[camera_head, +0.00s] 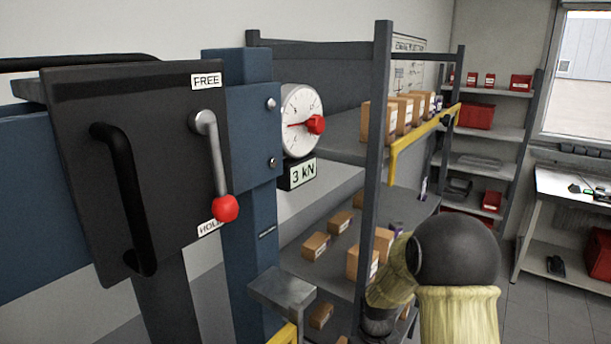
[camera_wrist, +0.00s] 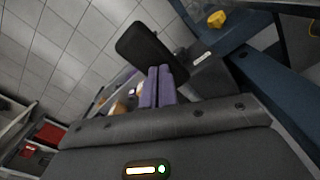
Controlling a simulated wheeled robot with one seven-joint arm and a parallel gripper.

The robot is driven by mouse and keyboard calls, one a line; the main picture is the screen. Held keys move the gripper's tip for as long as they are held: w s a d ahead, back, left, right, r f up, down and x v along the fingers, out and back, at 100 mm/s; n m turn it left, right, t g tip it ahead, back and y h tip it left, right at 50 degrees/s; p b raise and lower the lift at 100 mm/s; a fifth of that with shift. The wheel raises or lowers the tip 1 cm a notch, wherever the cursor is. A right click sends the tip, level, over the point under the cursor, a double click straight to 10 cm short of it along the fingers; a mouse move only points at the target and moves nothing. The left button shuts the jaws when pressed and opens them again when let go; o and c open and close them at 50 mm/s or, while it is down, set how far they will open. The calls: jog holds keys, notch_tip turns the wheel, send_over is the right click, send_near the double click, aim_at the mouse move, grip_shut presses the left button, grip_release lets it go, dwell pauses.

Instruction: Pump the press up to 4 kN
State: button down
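The press has a blue frame (camera_head: 252,225) and a dark panel (camera_head: 85,165). The panel's lever (camera_head: 213,150) hangs down with its red knob (camera_head: 225,208) beside the HOLD label; the FREE label (camera_head: 206,81) is above. The round white gauge (camera_head: 297,108) has a red needle pointing left, and the sign under it (camera_head: 303,174) reads 3 kN. In the wrist view my gripper (camera_wrist: 160,72) has its two purple fingers side by side, with no gap seen. A black bar-like part (camera_wrist: 150,48) lies at or beyond the fingertips; contact cannot be told. The head view does not show the fingers.
A grey shelf rack with cardboard boxes (camera_head: 316,246) stands behind the press. A yellow rail (camera_head: 425,128) runs along its upper shelf. My arm fills the lower right centre. A workbench (camera_head: 575,187) stands far right, with free floor before it.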

jog(key=shift+f+b, duration=0.3)
jog(key=shift+f, duration=0.3)
dwell(0.6)
jog(key=shift+f+b, duration=0.75)
jog(key=shift+f, duration=0.35)
dwell(0.4)
jog(key=shift+f, duration=0.3)
jog(key=shift+f+b, duration=0.65)
jog(key=shift+f, duration=0.1)
jog(key=shift+r, duration=0.1)
dwell(0.3)
notch_tip(320, 180, up, 13)
jog(key=p, duration=1)
